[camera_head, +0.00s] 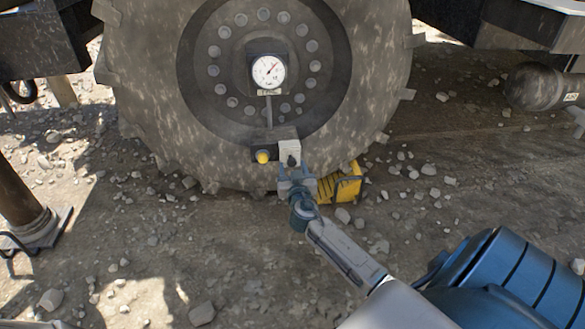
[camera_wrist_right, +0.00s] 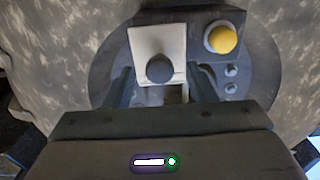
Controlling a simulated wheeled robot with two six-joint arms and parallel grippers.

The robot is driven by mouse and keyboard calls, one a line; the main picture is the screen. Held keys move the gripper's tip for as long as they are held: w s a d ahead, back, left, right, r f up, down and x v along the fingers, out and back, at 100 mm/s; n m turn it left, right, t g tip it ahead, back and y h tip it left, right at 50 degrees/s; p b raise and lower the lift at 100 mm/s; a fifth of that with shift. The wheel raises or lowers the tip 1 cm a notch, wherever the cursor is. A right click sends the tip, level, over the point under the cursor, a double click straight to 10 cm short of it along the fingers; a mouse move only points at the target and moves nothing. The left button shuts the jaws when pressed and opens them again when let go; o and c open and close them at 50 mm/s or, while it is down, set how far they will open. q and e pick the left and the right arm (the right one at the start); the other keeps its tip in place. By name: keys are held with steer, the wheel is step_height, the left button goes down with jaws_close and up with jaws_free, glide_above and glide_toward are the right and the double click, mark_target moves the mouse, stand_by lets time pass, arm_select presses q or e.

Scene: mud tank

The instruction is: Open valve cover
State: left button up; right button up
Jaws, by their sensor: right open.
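The valve cover (camera_head: 290,146) is a pale plate with a dark round knob, on a dark box mounted low on the big wheel. It also shows in the wrist view (camera_wrist_right: 147,42), with its knob (camera_wrist_right: 159,69) facing me. My right gripper (camera_head: 296,173) is open just below the cover. In the wrist view its two fingers (camera_wrist_right: 162,86) stand left and right of the knob, with visible gaps; I cannot tell how deep they reach. What lies behind the cover is hidden. My left gripper is not in view.
A yellow button (camera_head: 262,156) sits beside the cover on the box. A round gauge (camera_head: 268,72) stands above, on the wheel (camera_head: 150,90). A yellow wheel chock (camera_head: 341,186) lies close right of my gripper. The stony ground in front is mostly open.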

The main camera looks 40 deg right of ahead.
steer(key=p+v, duration=0.2)
steer(key=v, duration=0.8)
steer(key=shift+s+a, duration=0.15)
steer(key=shift+a, duration=0.05)
